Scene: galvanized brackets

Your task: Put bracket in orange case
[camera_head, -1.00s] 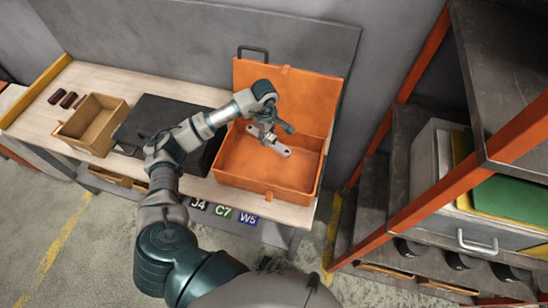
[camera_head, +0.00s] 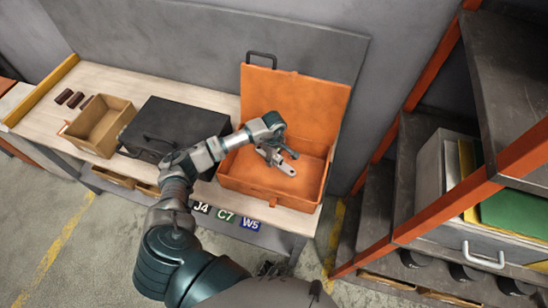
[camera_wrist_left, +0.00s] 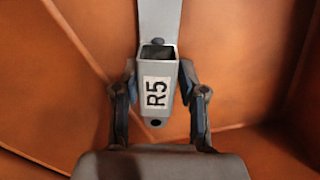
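The grey metal bracket (camera_head: 287,169) has a flat arm with a hole at its end. In the left wrist view the bracket (camera_wrist_left: 157,55) carries a white label reading R5. My left gripper (camera_head: 278,155) is low over the inside of the open orange case (camera_head: 262,190). In the left wrist view my left gripper (camera_wrist_left: 158,75) has one finger on each side of the bracket's boxed part, with the fingertips close against it. The orange case interior fills the background. Whether the bracket touches the case floor cannot be told. My right gripper is out of view.
The case's lid (camera_head: 293,100) stands open at the back. A closed black case (camera_head: 180,120) and an open cardboard box (camera_head: 101,125) stand to the left on the bench (camera_head: 100,80). Dark small parts (camera_head: 70,97) lie beyond. An orange-framed shelf (camera_head: 470,190) stands at right.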

